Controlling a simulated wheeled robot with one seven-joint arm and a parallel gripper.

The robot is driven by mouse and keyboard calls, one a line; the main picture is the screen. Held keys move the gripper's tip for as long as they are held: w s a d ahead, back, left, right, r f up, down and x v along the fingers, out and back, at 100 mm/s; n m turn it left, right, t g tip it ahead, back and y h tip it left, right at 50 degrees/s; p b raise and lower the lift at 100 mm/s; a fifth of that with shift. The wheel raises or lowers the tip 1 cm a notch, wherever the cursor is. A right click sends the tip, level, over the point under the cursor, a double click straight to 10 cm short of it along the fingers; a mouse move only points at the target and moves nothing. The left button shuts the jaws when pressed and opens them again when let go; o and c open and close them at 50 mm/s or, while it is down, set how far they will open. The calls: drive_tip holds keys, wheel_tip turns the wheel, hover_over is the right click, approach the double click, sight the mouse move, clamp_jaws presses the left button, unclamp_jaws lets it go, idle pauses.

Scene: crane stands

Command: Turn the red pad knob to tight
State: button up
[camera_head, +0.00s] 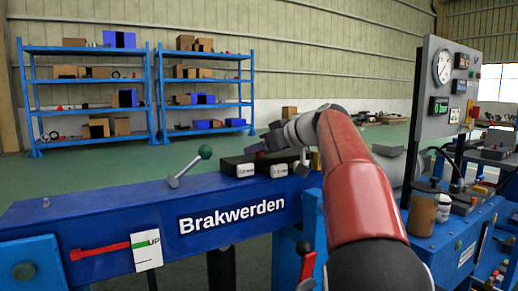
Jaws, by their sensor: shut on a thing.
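My red arm reaches forward over the blue beam (130,212) marked "Brakwerden". My gripper (257,150) is at the beam's far side, just above two dark blocks with white labels, a left one (245,170) and a right one (279,171). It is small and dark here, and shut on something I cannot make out. I cannot pick out the red pad knob. A red pointer (100,250) lies on the beam's front beside a white plate (147,251) marked "UP". A red-handled lever (307,266) stands below the beam, left of my arm.
A lever with a green ball (205,152) rises from the beam top, left of the blocks. A grey gauge panel (435,130) stands right of my arm, with a jar (423,212) on the blue bench below. Blue shelves (85,105) stand far back beyond open green floor.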

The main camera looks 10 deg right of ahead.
drive_tip(key=shift+f, duration=0.1)
drive_tip(key=m+t+h+b, duration=0.2)
drive_tip(key=m+h, duration=0.1)
drive_tip(key=shift+a, duration=0.15)
drive_tip(key=m+t+h+p, duration=0.1)
drive_tip(key=m+h, duration=0.3)
drive_tip(key=shift+h, duration=0.3)
drive_tip(key=m+h, duration=0.2)
drive_tip(key=h, duration=0.1)
drive_tip(key=shift+m+h+b, duration=0.3)
drive_tip(key=shift+m+b, duration=0.05)
drive_tip(key=shift+m, duration=0.05)
drive_tip(key=shift+m+g+h+b, duration=0.4)
drive_tip(key=shift+m+h+b, duration=0.25)
drive_tip(key=shift+m+h, duration=0.45)
drive_tip(key=o, duration=1)
drive_tip(key=shift+c, duration=0.2)
